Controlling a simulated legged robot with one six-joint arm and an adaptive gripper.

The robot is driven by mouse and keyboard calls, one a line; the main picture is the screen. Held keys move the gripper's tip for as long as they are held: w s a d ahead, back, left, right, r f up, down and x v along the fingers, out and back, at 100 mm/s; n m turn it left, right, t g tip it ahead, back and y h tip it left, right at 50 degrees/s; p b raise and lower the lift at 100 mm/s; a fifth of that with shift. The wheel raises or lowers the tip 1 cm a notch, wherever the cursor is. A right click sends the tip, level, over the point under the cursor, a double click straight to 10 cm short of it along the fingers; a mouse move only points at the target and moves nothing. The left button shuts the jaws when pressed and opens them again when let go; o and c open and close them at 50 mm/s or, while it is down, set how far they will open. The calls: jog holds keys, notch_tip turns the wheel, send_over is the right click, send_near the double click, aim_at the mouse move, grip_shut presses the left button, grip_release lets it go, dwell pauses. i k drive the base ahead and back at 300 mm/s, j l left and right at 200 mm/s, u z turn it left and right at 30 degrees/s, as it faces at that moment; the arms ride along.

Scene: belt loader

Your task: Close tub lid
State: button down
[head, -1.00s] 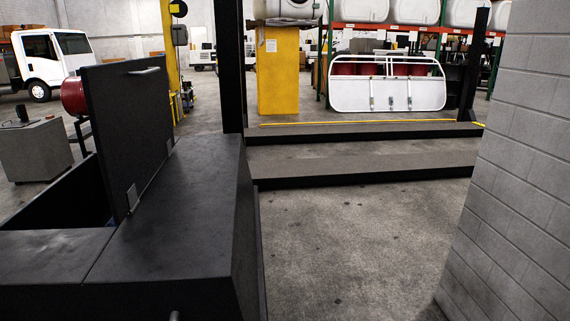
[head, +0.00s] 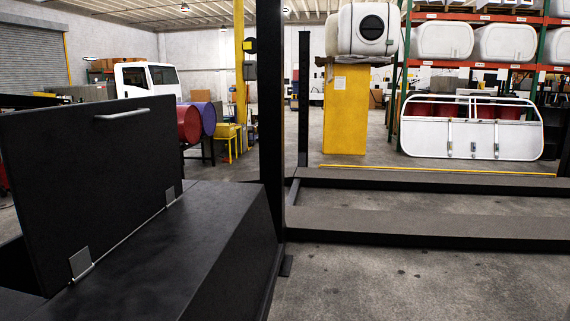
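The tub lid (head: 95,180) is a flat dark panel at the left of the head view. It stands open, roughly upright, on two metal hinges (head: 82,262) along its lower edge. A silver bar handle (head: 122,114) is near its top edge. The black tub (head: 190,255) fills the lower left, and a small part of its dark opening shows at the left, behind the lid's lower edge. My gripper is not in view.
A black post (head: 271,120) rises beside the tub's far end. Low dark platform beams (head: 430,228) cross the floor ahead. Bare concrete floor (head: 400,285) lies at the lower right. A yellow pillar (head: 345,110) and a white panel (head: 470,135) stand farther back.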

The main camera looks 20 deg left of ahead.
aim_at(83, 178)
jog(key=i+l+u, duration=0.1)
jog(key=i+u, duration=0.3)
jog(key=i, duration=1.05)
jog(key=i+u, duration=0.25)
jog(key=i, duration=0.35)
jog(key=i+l+u, duration=0.25)
jog(key=i, duration=0.35)
jog(key=i+u, duration=0.2)
jog(key=u, duration=0.3)
jog(key=i+u, duration=0.15)
jog(key=u, duration=0.35)
jog(key=i+u, duration=0.2)
jog(key=u, duration=0.25)
